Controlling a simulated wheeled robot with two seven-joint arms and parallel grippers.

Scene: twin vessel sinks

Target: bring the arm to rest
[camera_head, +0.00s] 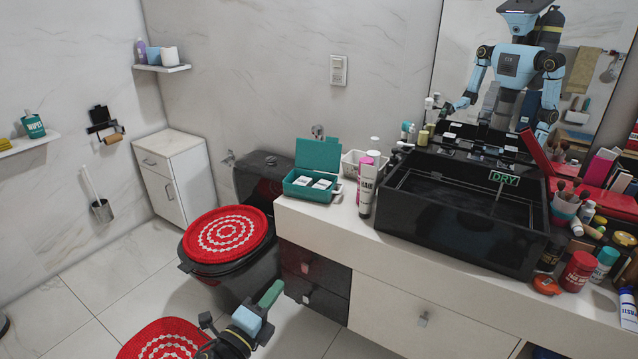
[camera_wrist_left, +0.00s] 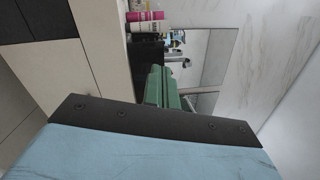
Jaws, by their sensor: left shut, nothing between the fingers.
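My left gripper (camera_head: 271,293) comes up from the bottom of the head view. Its green fingers are together, with nothing seen between them. It shows in front of the vanity's dark drawers (camera_head: 314,281), below the counter (camera_head: 290,214) edge and to the right of the toilet. In the left wrist view the green fingers (camera_wrist_left: 165,88) lie side by side past the blue and black housing. My right gripper does not show directly in either view.
The black sink (camera_head: 460,205) stands on the counter among bottles and a teal box (camera_head: 313,178). The toilet, with a red round cover (camera_head: 226,234), is left of the vanity. A red mat (camera_head: 165,340) lies on the floor. Bare floor tiles (camera_head: 110,290) show at left.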

